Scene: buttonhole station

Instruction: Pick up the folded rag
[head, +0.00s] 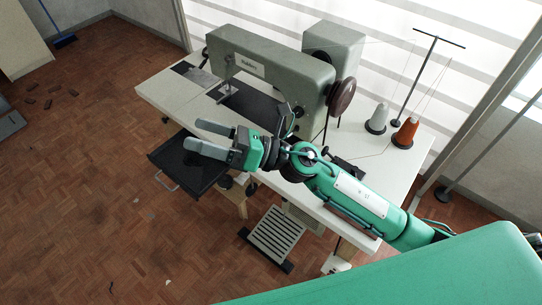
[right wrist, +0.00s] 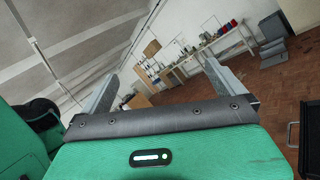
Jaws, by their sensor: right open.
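I cannot make out a folded rag in either view. My right gripper (head: 197,134) is open and empty in the head view, its fingers pointing left, in front of the sewing machine and over the front part of the white table (head: 160,93). In the right wrist view the two fingers of the right gripper (right wrist: 161,75) stand wide apart with nothing between them. My right arm hides part of the table's front and right side. My left gripper is not in view.
A grey-green sewing machine (head: 285,70) stands on the table. A grey cone (head: 377,119) and an orange cone (head: 405,132) stand at the right beside a thread stand (head: 413,85). A dark open drawer (head: 185,165) juts out below. A pedal (head: 275,233) is underneath. The floor at left is mostly clear.

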